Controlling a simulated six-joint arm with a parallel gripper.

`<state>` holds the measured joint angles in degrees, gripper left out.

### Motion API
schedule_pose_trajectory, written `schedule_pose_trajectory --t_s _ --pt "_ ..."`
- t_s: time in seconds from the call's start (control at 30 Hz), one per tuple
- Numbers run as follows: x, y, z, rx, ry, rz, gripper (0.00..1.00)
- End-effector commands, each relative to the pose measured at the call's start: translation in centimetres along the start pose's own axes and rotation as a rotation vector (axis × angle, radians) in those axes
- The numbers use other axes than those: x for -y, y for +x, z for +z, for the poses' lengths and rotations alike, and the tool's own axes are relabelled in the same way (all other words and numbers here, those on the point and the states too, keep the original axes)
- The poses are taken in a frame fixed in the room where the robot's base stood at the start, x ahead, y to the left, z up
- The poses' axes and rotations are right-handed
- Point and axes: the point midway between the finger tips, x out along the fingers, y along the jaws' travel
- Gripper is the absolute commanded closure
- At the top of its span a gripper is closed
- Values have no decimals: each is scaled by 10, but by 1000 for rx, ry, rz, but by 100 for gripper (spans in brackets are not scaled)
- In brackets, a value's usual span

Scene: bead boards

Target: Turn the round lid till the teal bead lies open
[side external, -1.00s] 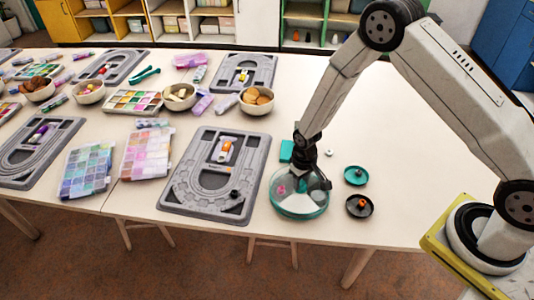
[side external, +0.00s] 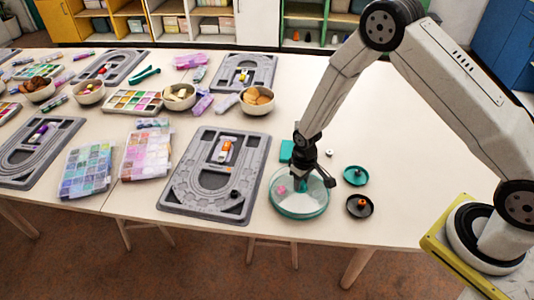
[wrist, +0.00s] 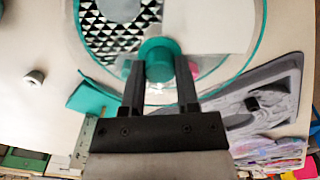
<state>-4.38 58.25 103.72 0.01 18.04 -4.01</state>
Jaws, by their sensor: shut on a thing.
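The round container (side external: 298,217) with its teal rim stands near the table's front edge, right of the nearest grey board. In the wrist view its round lid (wrist: 208,25) shows a plain white part and a black-and-white triangle pattern. A teal knob (wrist: 157,48) rises from the lid's middle. My gripper (wrist: 160,75) is shut on this knob, with one finger on each side. A pink thing (side external: 282,190) shows in the round container, left of my gripper. I cannot make out the teal bead; my gripper and the lid hide part of the inside.
A teal dish (side external: 355,175) and a dark dish (side external: 359,206) with an orange piece lie right of the container. A teal block (side external: 286,151) lies just behind it. The grey bead board (side external: 176,200) is close on the left. The table at the back right is clear.

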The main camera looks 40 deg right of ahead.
Motion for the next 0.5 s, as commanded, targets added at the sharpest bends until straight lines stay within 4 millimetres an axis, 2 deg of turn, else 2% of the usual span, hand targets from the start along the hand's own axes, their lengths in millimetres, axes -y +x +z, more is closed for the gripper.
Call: schedule_pose_trajectory --t_s 0.5 --pt "0 0 0 -1 -447 0 100"
